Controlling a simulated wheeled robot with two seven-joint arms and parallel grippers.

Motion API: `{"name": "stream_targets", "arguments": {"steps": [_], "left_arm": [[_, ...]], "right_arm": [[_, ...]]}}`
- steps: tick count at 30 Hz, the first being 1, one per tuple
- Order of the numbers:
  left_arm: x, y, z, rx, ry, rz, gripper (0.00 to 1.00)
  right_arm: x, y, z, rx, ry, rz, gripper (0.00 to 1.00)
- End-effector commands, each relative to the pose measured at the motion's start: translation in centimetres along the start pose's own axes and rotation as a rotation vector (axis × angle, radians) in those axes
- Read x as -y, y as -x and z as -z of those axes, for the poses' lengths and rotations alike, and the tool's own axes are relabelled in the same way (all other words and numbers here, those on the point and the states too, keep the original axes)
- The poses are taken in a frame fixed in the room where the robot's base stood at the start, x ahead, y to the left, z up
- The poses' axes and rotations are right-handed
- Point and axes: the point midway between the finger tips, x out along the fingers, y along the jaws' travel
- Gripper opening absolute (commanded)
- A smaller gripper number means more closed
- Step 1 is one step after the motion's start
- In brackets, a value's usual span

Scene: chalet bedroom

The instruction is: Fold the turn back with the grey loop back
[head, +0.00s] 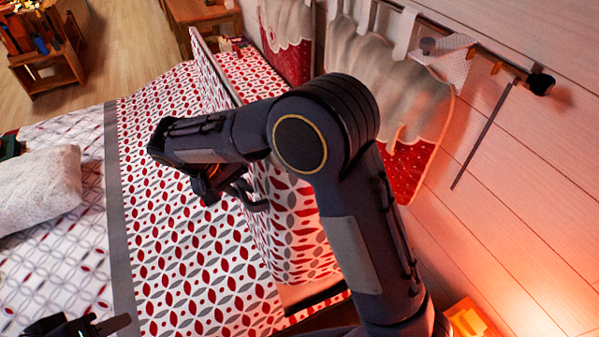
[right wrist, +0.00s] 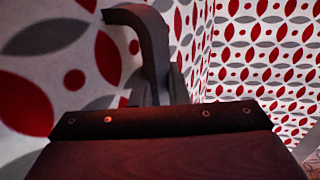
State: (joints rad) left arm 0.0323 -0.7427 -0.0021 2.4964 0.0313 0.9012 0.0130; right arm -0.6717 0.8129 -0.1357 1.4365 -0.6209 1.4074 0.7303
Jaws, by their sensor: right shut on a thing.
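The turn back (head: 295,235) is a red, grey and white patterned panel, raised steeply from the bed with its thin edge upward. It also fills much of the right wrist view (right wrist: 50,100). My right gripper (head: 222,190) is at the panel's left face, shut on the dark grey loop (right wrist: 152,40), which arches beyond the fingers. In the head view my right forearm crosses in front of the panel and hides part of it. My left gripper (head: 105,325) shows only partly at the bottom left edge; its fingers are not clear.
The patterned bed cover (head: 160,240) lies flat left of the panel, with a grey band (head: 115,200) across it. A pale pillow (head: 40,185) lies at the left. A wall with curtains (head: 390,80) and a rod stands close on the right. Wooden furniture stands at the back.

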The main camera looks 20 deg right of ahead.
Motion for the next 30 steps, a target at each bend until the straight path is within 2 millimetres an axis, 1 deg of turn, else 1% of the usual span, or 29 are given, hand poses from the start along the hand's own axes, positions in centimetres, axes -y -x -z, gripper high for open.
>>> {"name": "stream_targets", "arguments": {"steps": [1, 11, 13, 27, 30], "left_arm": [[-0.1, 0.2, 0.1, 0.0, 0.0, 0.0, 0.36], [-0.1, 0.2, 0.1, 0.0, 0.0, 0.0, 0.36], [-0.1, 0.2, 0.1, 0.0, 0.0, 0.0, 0.36], [-0.3, 0.8, 0.4, 0.0, 0.0, 0.0, 0.36], [-0.4, 0.8, 0.4, 0.0, 0.0, 0.0, 0.36]], "right_arm": [[0.1, 0.8, 0.2, -0.011, -0.003, 0.002, 0.02], [0.4, 0.9, 0.2, -0.011, -0.005, 0.002, 0.02], [0.8, 1.0, 0.2, -0.011, -0.004, 0.002, 0.02], [8.0, 2.7, -0.2, -0.003, 0.001, -0.001, 0.02], [8.9, 2.8, -0.2, 0.0, -0.001, -0.001, 0.01]]}}
